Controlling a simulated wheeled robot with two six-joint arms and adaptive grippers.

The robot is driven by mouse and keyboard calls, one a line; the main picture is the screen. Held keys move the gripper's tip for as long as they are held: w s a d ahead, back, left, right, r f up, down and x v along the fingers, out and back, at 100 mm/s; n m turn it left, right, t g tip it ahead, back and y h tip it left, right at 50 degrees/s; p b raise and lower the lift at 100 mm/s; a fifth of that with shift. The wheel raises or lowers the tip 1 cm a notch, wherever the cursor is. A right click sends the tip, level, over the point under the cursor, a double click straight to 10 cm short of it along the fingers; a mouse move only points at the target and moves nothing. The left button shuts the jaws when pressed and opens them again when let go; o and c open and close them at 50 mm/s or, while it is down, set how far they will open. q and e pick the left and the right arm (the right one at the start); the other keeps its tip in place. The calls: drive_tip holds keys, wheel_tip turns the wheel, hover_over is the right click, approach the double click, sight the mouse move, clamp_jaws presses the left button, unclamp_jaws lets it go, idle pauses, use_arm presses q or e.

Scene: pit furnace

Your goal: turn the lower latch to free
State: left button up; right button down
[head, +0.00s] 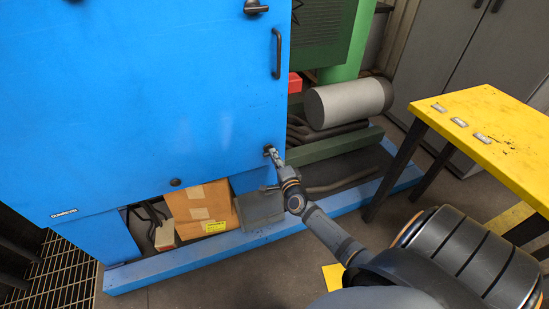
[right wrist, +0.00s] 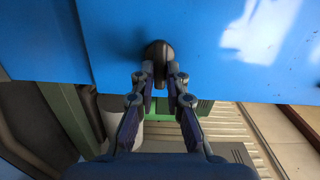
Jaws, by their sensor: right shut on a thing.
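The lower latch (head: 267,150) is a small dark fitting near the bottom right corner of the blue door (head: 150,100). My right gripper (head: 274,158) reaches it from the lower right and is shut on it. In the right wrist view the latch (right wrist: 157,51) is a dark rounded knob between my right fingertips (right wrist: 161,78), against the blue panel. The fingers cover part of the latch, so I cannot tell its exact turn. My left gripper is not in view.
An upper latch (head: 256,7) and a dark bar handle (head: 278,54) are on the same door. A cardboard box (head: 203,208) sits below it. A yellow-topped table (head: 490,125) stands to the right. A grey cylinder (head: 346,103) lies behind my right gripper. Open floor lies in front.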

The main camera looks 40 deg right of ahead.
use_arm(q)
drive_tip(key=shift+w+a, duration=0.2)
use_arm(e)
drive_tip(key=shift+m, duration=0.4)
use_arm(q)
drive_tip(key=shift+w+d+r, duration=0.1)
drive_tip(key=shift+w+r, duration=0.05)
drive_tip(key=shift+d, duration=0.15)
use_arm(e)
drive_tip(key=c, duration=1.4)
unclamp_jaws()
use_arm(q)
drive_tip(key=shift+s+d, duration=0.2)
use_arm(e)
drive_tip(key=shift+o, duration=0.2)
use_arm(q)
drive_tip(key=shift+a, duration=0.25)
use_arm(e)
drive_tip(key=v, duration=1.2)
